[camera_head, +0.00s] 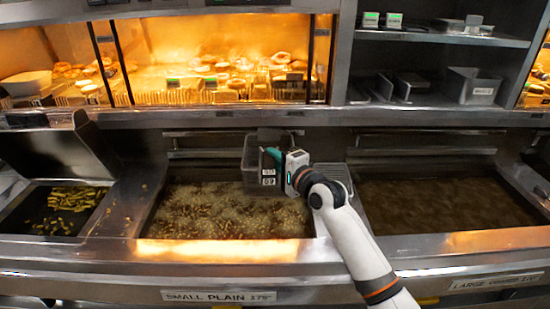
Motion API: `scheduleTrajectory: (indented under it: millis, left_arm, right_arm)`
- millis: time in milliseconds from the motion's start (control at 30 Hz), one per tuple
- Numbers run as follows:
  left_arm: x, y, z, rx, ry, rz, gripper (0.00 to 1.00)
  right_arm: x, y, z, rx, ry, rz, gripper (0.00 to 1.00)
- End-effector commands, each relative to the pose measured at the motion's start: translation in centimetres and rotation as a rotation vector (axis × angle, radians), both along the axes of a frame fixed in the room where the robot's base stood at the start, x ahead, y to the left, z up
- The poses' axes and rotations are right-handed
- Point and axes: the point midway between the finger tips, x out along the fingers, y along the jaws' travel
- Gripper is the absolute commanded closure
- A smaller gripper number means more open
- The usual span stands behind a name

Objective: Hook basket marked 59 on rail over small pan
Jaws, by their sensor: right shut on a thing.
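My right gripper (277,160) reaches in from the lower right and is shut on a grey basket (251,157). The basket is over the back right part of the small pan (215,207), which holds bubbling oil with brown bits. A dark tag with two white markings (268,176) shows beside the gripper; its digits are too small to read surely. A horizontal rail (205,134) runs along the back wall above the small pan. The basket is close to the rail's right part; whether it touches the rail is hidden. My left gripper is not in view.
A pale wire rack or basket (336,176) is just right of the gripper, between the pans. A large pan (425,204) with its own rail (430,133) is at right. A tilted dark lid (62,150) stands at left. A shelf edge (420,118) overhangs the back.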

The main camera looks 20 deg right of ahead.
Motion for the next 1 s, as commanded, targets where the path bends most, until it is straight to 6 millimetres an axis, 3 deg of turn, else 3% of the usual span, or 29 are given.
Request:
scheduleTrajectory:
  millis: [267,300,433,767,1000]
  left_arm:
    - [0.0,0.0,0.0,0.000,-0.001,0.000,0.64]
    - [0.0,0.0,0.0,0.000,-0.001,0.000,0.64]
    - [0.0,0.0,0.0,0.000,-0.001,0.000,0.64]
    - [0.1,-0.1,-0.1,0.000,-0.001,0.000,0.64]
    - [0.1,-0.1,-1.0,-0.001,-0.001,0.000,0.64]
  right_arm:
    - [0.0,0.0,-0.2,0.001,0.003,0.000,1.00]
    - [0.0,0.0,-0.2,0.001,0.003,0.000,0.72]
    - [0.0,0.0,-0.2,0.001,0.003,0.000,0.53]
    - [-0.3,-0.1,-0.4,0.001,0.006,0.000,0.53]
    - [-3.5,-1.2,-0.4,0.000,0.003,0.000,0.53]
